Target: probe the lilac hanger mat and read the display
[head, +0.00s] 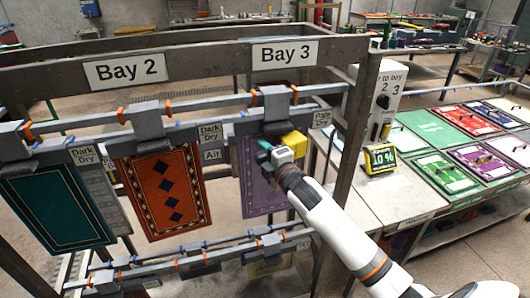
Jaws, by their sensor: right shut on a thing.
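The lilac mat (255,187) hangs from a grey hanger bar under the Bay 3 sign, partly hidden by my right gripper. My right gripper (275,148) is in front of the mat's upper part, shut on a yellow block-like probe (294,142). A teal piece shows at the gripper's left side. I cannot tell whether the probe touches the mat. My left gripper is not in view.
An orange patterned mat (163,190) and a dark green mat (50,212) hang to the left in the rack. Several coloured mats lie on the right bench (412,204). A rack post (356,125) stands right of the gripper.

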